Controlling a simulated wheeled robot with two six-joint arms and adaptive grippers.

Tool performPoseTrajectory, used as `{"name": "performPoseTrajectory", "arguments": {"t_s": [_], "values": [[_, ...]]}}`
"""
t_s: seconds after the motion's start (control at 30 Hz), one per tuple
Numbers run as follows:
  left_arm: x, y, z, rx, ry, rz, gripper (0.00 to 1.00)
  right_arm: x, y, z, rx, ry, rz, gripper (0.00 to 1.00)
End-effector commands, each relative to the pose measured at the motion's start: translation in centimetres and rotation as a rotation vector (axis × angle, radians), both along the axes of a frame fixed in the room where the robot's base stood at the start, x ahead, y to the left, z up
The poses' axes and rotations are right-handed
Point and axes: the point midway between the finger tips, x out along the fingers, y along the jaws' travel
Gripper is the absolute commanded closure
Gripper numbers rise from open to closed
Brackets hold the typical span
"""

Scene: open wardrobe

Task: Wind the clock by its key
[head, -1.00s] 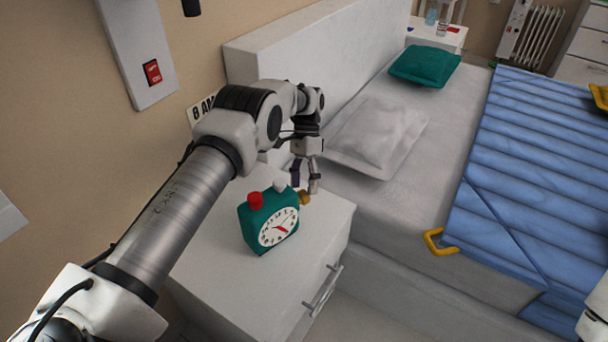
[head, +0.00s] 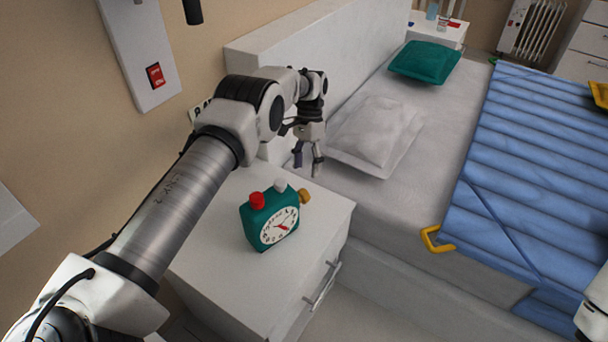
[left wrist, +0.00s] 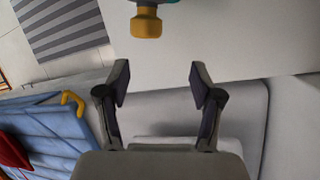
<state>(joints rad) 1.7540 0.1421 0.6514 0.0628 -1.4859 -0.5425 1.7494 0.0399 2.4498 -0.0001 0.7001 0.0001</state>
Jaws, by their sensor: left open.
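A green clock (head: 268,217) with a white dial, a red button and a white button on top stands upright on the white nightstand (head: 222,272). Its yellow key (head: 305,196) sticks out on the right side, toward the bed. My left gripper (head: 308,168) is open and empty, behind and above the key in the head view, apart from it. In the left wrist view the key (left wrist: 146,23) is at the top, beyond the open fingertips (left wrist: 157,72) and a little left of their middle. Only a sliver of the clock body shows there.
The bed with a grey pillow (head: 375,132), green pillow (head: 424,63) and blue quilt (head: 530,170) lies to the right. A yellow handle (head: 435,240) is at the quilt's edge. The headboard (head: 300,60) stands behind my left arm. The nightstand's front top is clear.

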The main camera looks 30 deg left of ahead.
Motion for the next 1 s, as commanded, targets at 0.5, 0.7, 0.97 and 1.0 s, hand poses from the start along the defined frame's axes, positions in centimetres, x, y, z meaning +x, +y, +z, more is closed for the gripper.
{"name": "performPoseTrajectory", "arguments": {"t_s": [0.5, 0.7, 0.97, 1.0], "values": [[-5.3, -1.7, 2.1, 0.134, -0.363, 0.016, 0.34, 0.0, 0.0, 8.0, 0.0, 0.0, 0.0, 0.34], [-5.4, -1.7, -1.7, 0.134, -0.361, 0.016, 0.34, 0.0, 0.0, 8.2, 0.0, 0.0, 0.0, 0.34], [-5.3, -1.8, -4.9, 0.134, -0.364, 0.017, 0.34, 0.0, 0.0, 8.3, 0.0, 0.0, 0.0, 0.34], [-5.3, -1.8, -5.0, 0.134, -0.364, 0.016, 0.34, 0.0, 0.0, 8.3, 0.0, 0.0, 0.0, 0.34]]}}
